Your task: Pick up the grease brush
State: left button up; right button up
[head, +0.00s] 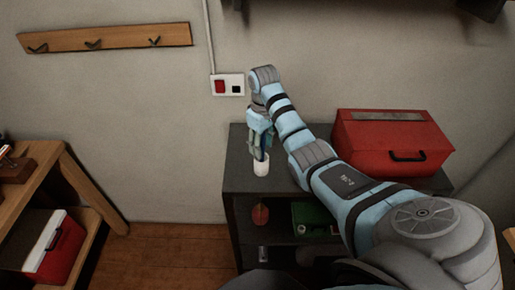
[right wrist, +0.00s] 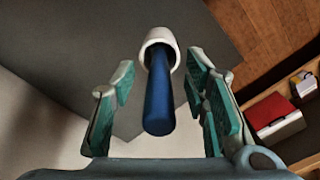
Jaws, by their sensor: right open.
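The grease brush has a dark blue handle (right wrist: 158,95) that stands up out of a white cup (right wrist: 161,38) in the right wrist view. In the head view the white cup (head: 261,167) stands near the front left part of the dark cabinet top. My right gripper (head: 261,143) is just above the cup, pointing down. In the right wrist view my right gripper (right wrist: 160,105) is open, with its teal fingers on either side of the blue handle and visible gaps to it. The brush's lower end is hidden in the cup. My left gripper is not in view.
A red toolbox (head: 392,142) stands on the right of the dark cabinet top (head: 240,182). The cabinet's lower shelf holds a green box (head: 315,220) and small items. A wooden shelf with a red and white box (head: 55,247) is at the left. A wall socket (head: 228,85) is behind my arm.

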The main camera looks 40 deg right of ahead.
jog(key=shift+w+f, duration=0.1)
jog(key=shift+w, duration=0.1)
jog(key=shift+c, duration=1.1)
grip_shut()
